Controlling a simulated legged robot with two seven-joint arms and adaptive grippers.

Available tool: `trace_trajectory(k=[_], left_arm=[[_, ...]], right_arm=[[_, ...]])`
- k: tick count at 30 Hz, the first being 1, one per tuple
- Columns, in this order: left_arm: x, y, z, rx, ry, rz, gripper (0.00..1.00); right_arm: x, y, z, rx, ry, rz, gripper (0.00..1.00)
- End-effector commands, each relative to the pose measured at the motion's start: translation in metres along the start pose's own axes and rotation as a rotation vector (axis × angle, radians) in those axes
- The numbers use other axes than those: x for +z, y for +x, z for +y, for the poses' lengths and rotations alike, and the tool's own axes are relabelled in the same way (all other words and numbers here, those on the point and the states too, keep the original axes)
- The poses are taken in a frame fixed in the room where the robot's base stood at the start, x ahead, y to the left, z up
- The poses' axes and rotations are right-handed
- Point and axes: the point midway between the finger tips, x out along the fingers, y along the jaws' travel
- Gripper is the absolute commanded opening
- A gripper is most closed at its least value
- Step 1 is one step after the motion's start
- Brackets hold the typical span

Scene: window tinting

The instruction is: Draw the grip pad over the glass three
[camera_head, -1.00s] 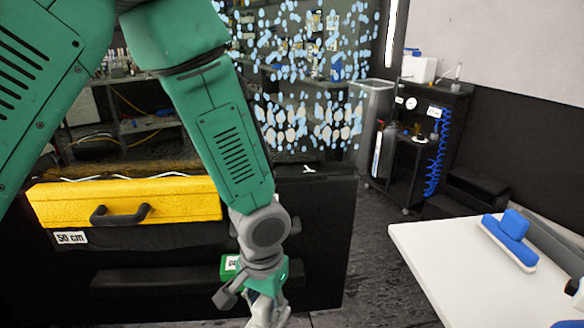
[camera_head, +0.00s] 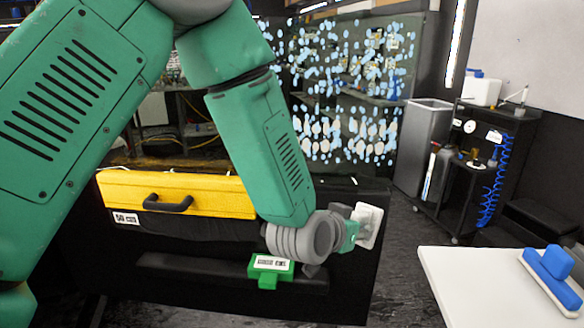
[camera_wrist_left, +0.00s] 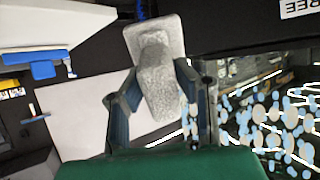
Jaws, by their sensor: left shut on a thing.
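My left gripper (camera_head: 350,234) is shut on a pale grey-white grip pad (camera_head: 369,226). The pad's flat face stands out to the right of the gripper, in front of the black cabinet and below the glass. In the left wrist view the left gripper (camera_wrist_left: 154,90) has its fingers either side of the pad's speckled grip (camera_wrist_left: 158,82). The glass (camera_head: 345,85), a dark pane covered with pale blue drops, stands upright behind; the pad is apart from it. A label (camera_wrist_left: 298,8) reading "REE" is cut off in the wrist view. My right gripper is not in view.
A yellow case (camera_head: 180,192) lies along the black cabinet (camera_head: 190,285), with a green labelled device (camera_head: 270,268) below. A white table (camera_head: 470,290) at right carries a blue-handled tool (camera_head: 553,272). A black cart (camera_head: 470,160) stands behind. Floor shows between cabinet and table.

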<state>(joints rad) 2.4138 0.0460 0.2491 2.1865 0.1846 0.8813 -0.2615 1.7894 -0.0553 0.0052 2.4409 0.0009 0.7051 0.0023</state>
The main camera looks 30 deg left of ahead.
Motion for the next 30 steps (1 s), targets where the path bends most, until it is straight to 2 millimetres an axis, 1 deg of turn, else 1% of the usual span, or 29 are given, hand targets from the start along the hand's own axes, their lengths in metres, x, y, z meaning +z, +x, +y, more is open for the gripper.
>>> trace_trajectory(k=[1,2,4,6,9,12,15,18,20,30], left_arm=[[-0.011,-0.001,-0.013,-0.027,-0.022,0.083,0.0],[-0.019,-0.002,-0.02,-0.049,-0.029,0.138,0.0],[-0.037,-0.007,-0.042,-0.115,-0.046,0.263,0.0],[-0.052,-0.017,-0.065,-0.202,-0.06,0.375,0.0],[-0.069,-0.034,-0.096,-0.341,-0.074,0.495,0.0],[-0.076,-0.052,-0.121,-0.466,-0.082,0.57,0.0],[-0.08,-0.065,-0.138,-0.553,-0.086,0.611,0.0],[-0.083,-0.07,-0.145,-0.596,-0.085,0.629,0.0],[-0.085,-0.07,-0.148,-0.606,-0.086,0.633,0.0],[-0.103,-0.047,-0.166,-0.605,-0.085,0.634,0.0]], right_arm=[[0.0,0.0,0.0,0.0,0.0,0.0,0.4],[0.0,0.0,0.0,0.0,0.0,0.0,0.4],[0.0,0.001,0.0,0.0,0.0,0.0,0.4],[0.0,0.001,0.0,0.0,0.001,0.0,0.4],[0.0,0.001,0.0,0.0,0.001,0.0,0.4],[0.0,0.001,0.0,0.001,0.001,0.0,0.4],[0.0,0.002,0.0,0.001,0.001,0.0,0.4],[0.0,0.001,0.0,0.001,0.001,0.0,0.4],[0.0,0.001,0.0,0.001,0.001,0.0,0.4],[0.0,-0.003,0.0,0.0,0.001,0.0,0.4]])
